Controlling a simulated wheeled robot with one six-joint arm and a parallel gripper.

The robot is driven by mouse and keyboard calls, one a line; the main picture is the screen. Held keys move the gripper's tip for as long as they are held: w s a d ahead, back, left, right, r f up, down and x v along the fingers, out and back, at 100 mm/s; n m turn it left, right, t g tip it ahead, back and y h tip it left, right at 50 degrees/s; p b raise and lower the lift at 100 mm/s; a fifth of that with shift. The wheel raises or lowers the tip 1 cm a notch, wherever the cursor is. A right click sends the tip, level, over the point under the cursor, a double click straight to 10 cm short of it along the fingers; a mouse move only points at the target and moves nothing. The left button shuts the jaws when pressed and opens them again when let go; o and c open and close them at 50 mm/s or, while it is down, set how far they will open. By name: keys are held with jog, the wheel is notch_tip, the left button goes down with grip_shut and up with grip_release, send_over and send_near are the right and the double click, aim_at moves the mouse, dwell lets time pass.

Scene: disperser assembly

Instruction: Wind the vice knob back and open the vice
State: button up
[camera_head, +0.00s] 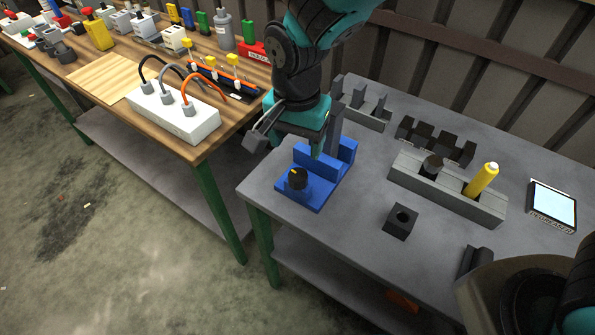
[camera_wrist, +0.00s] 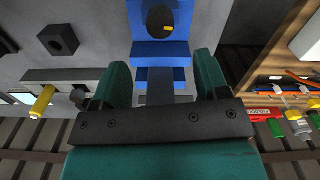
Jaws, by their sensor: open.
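The blue vice (camera_head: 322,184) stands near the left front corner of the grey table. Its round black knob (camera_head: 297,178), with a yellow mark, is on the side facing the head camera. In the wrist view the vice (camera_wrist: 160,48) is ahead of my gripper, with the knob (camera_wrist: 160,20) at the top of the picture. My gripper (camera_wrist: 160,62) is open and empty, its teal fingers to either side of the vice in that picture. In the head view my gripper (camera_head: 318,140) is over the rear of the vice, apart from the knob. The gripper partly hides the vice jaws.
A grey holder (camera_head: 450,195) with a yellow bottle (camera_head: 482,178), a dark block with a hole (camera_head: 401,222) and a tablet (camera_head: 553,203) are to the right. Grey racks stand behind.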

aim_at(297, 176)
notch_tip(297, 176, down, 10)
jog(key=shift+f+p, duration=0.2)
jog(key=shift+p, duration=0.55)
jog(key=c, duration=0.9)
